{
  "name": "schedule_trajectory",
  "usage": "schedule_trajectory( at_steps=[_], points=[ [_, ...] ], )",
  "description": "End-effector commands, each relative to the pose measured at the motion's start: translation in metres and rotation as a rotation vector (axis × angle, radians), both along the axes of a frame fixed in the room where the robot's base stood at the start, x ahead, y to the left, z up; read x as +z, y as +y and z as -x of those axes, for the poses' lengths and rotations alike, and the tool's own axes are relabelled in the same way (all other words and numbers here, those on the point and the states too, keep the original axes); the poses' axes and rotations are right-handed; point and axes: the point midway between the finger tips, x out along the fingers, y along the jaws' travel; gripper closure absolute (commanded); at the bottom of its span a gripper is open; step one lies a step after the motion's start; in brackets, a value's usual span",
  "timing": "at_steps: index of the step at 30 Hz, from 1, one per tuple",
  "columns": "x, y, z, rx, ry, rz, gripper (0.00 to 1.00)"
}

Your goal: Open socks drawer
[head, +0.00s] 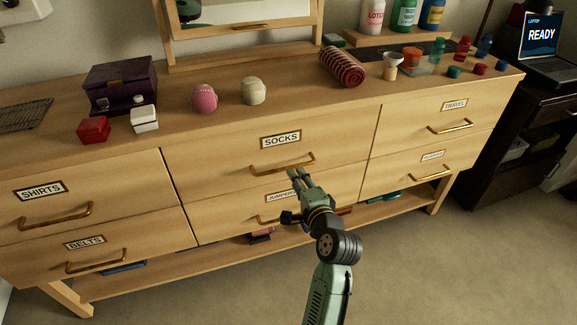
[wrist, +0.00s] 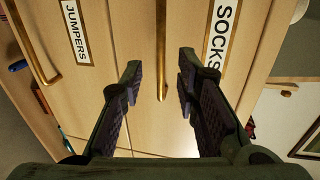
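The socks drawer (head: 215,165) is a pale wood front in the upper middle of the dresser, labelled SOCKS, and looks shut. Its brass bar handle (head: 270,171) sits below the label. My gripper (head: 297,174) is in front of the drawer, just below the right part of the handle. In the wrist view, which is turned sideways, my gripper (wrist: 160,90) is open, its two dark fingers apart. The handle (wrist: 161,55) appears upright between and beyond the fingertips, with nothing gripped. I cannot tell how far the fingers are from the handle.
The jumpers drawer handle (wrist: 30,45) is close below. Shirts (head: 60,214), belts (head: 97,262) and travel (head: 450,127) drawer handles stick out too. A purple box (head: 120,82), a striped roll (head: 342,67) and bottles stand on top. The floor (head: 440,270) in front is clear.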

Motion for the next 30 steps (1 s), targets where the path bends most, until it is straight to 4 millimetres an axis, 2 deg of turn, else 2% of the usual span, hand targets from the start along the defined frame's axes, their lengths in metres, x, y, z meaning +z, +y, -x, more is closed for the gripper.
schedule_trajectory(
  at_steps=[6,12,17,25,30],
  points=[
    [-0.006,0.014,-0.041,0.002,-0.003,0.0,0.71],
    [-0.012,0.022,-0.066,0.001,-0.001,0.001,0.71],
    [-0.014,0.024,-0.074,0.001,-0.003,0.002,0.71],
    [-0.015,0.025,-0.074,0.001,-0.003,0.003,0.72],
    [-0.015,0.025,-0.074,0.001,-0.003,0.003,0.83]
  ],
)
